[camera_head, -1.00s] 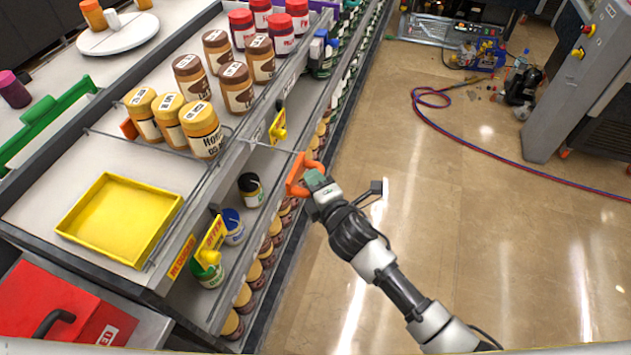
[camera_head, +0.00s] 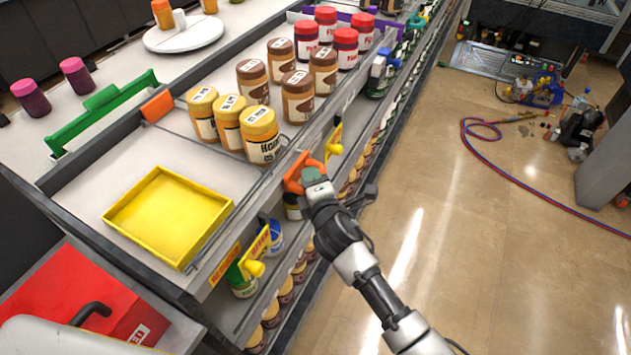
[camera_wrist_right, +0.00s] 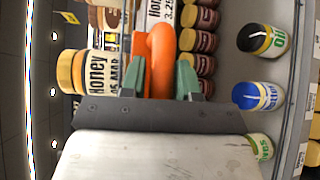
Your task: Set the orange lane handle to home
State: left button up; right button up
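The orange lane handle (camera_head: 297,173) is at the aisle-side front of the shelf, beside the honey jars. My right gripper (camera_head: 313,176) reaches it from the aisle. In the right wrist view the orange handle (camera_wrist_right: 162,55) stands between the green fingertips of my right gripper (camera_wrist_right: 162,80). The fingers appear closed on it, with little or no gap. An orange block (camera_head: 157,105) shows at the far side of the shelf top, behind the honey jars. My left gripper is not in view.
Honey jars (camera_head: 230,122), brown-lidded jars (camera_head: 282,80) and red-lidded jars (camera_head: 325,35) stand on the shelf top near the handle. A yellow tray (camera_head: 168,215) lies to the left. Yellow tags (camera_head: 334,141) stick out along the front.

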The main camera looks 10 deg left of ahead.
jog(key=shift+o, duration=1.3)
jog(key=shift+a, duration=0.1)
jog(key=shift+s+d, duration=0.3)
jog(key=v, duration=1)
jog(key=shift+a, duration=0.1)
